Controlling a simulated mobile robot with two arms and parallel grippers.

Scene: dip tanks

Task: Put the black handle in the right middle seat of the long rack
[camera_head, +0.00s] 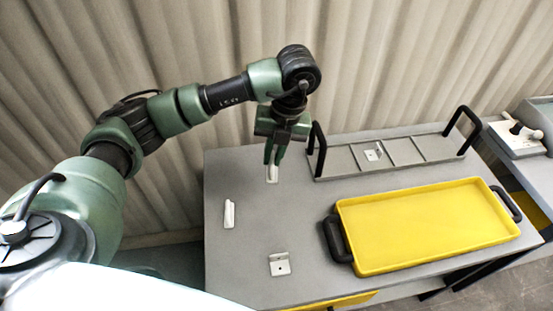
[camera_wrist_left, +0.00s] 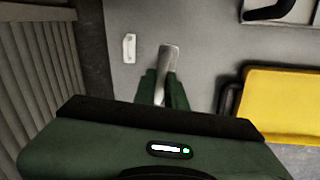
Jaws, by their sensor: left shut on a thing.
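My left gripper (camera_head: 272,155) points down over the left back part of the grey table, left of the long rack. It is shut on a light grey, narrow piece (camera_head: 272,174), which also shows between the fingers in the left wrist view (camera_wrist_left: 168,60). The fingers hide part of it. The long rack (camera_head: 406,169) is grey, with several seats and a tall black handle at each end. A pale plate with a hole (camera_head: 371,155) lies in its left middle seat. The right middle seat (camera_head: 403,152) looks empty. I see no loose black handle. My right gripper is not in view.
A yellow tray (camera_head: 430,252) with black side handles stands in front of the rack. A white narrow piece (camera_head: 229,214) and a pale bracket (camera_head: 279,265) lie on the table (camera_head: 240,180). A white device (camera_head: 516,137) stands at the far right.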

